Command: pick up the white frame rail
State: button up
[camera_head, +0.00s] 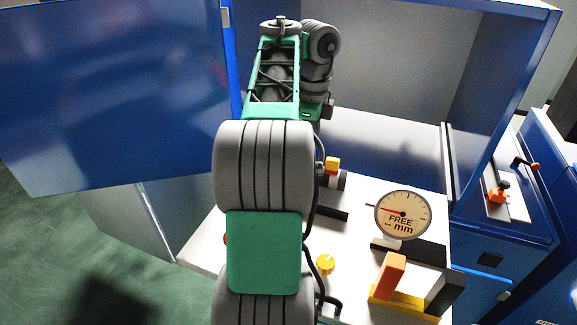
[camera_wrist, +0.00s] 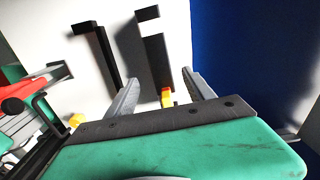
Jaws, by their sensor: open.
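My gripper (camera_wrist: 160,77) is open in the wrist view, its two grey fingers apart. Between and beyond the fingers lies a dark bar (camera_wrist: 158,62) with a short white section (camera_wrist: 151,28) near its far end. This white section may be the white frame rail, but I cannot tell it surely from the white surface. A small yellow piece (camera_wrist: 167,97) shows between the fingers, near the palm. I see nothing held. In the head view my arm hides the gripper, and no white rail stands out clearly.
A white worktop (camera_head: 365,185) carries a round dial gauge (camera_head: 403,214), an orange block (camera_head: 392,270) on a yellow base, and a yellow knob (camera_head: 326,263). A blue cabinet wall (camera_head: 380,150) stands behind; an open blue door (camera_head: 110,95) is at left.

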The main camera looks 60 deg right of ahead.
notch_tip(320, 180, down, 8)
jog(key=b, duration=0.7)
jog(key=shift+w, duration=0.1)
jog(key=shift+r, duration=0.15)
jog(key=shift+c, duration=0.2)
grip_shut()
dwell(0.6)
